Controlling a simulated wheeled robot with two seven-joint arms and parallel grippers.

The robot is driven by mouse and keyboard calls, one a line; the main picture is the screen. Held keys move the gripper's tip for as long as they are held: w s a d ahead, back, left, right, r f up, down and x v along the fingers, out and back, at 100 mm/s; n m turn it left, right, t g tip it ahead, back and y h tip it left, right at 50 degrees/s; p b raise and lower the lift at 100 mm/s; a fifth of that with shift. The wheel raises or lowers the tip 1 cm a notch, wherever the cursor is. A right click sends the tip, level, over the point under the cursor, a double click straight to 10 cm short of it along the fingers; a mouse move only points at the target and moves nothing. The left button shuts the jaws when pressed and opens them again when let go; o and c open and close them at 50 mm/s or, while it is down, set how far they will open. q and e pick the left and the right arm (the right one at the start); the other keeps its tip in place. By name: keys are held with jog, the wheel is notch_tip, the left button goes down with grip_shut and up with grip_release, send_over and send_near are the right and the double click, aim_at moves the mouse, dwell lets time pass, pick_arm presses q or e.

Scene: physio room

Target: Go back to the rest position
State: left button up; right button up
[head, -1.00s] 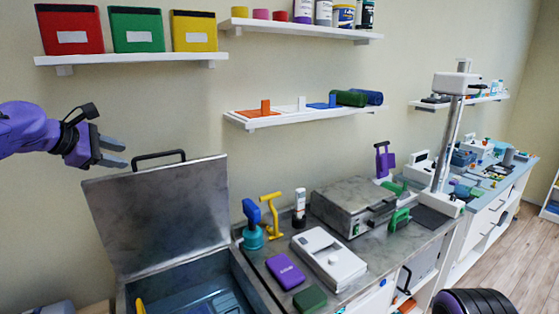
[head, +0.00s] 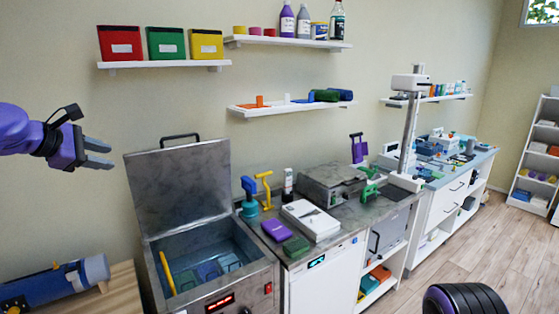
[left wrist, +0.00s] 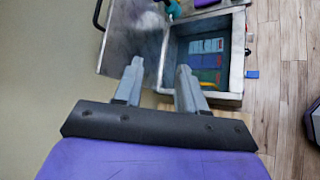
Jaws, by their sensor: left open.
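My left gripper (head: 98,153) is in the air at the left of the head view, left of the raised lid of the metal tank (head: 180,190). It is open and empty. In the left wrist view its two fingers (left wrist: 158,85) stand apart with nothing between them. The open tank (left wrist: 238,60) lies beyond the fingers in that view. My right gripper is not in view; a dark round part shows at the bottom right of the head view.
The tank (head: 220,289) stands open with several packs and a yellow handle inside. A counter (head: 350,215) with devices runs to its right. Wall shelves (head: 165,65) hang above. A blue roll (head: 60,283) lies on a wooden surface at lower left. The floor (head: 475,250) at right is clear.

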pick_arm(q)
jog(key=w+a+f+m+t+y, duration=0.2)
jog(key=w+f+y, duration=0.25)
jog(key=f, duration=0.45)
jog(key=s+d+f+m+g+y+b, duration=0.1)
jog(key=s+d+f+m, duration=0.1)
jog(key=f, duration=0.7)
jog(key=s+d+f+m+y+b, duration=0.1)
jog(key=s+d+f+y, duration=0.15)
jog(key=f, duration=0.65)
jog(key=s+d+f+m+g+b, duration=0.1)
jog(key=s+f+m+b, duration=0.15)
jog(key=f, duration=0.65)
jog(key=s+d+f+m+g+b, duration=0.2)
jog(key=s+d+f+m, duration=0.15)
jog(key=s+f, duration=1.25)
jog(key=s+d+f+m+g+b, duration=0.1)
jog(key=s+d+f+g+b, duration=0.1)
jog(key=s+f, duration=0.6)
jog(key=s+d+f+m+g+b, duration=0.2)
jog(key=s+f, duration=0.7)
jog(key=s, duration=0.9)
jog(key=shift+s+d+f+m+g, duration=0.2)
jog(key=shift+s+d+m+g, duration=0.1)
jog(key=shift+d+g, duration=0.45)
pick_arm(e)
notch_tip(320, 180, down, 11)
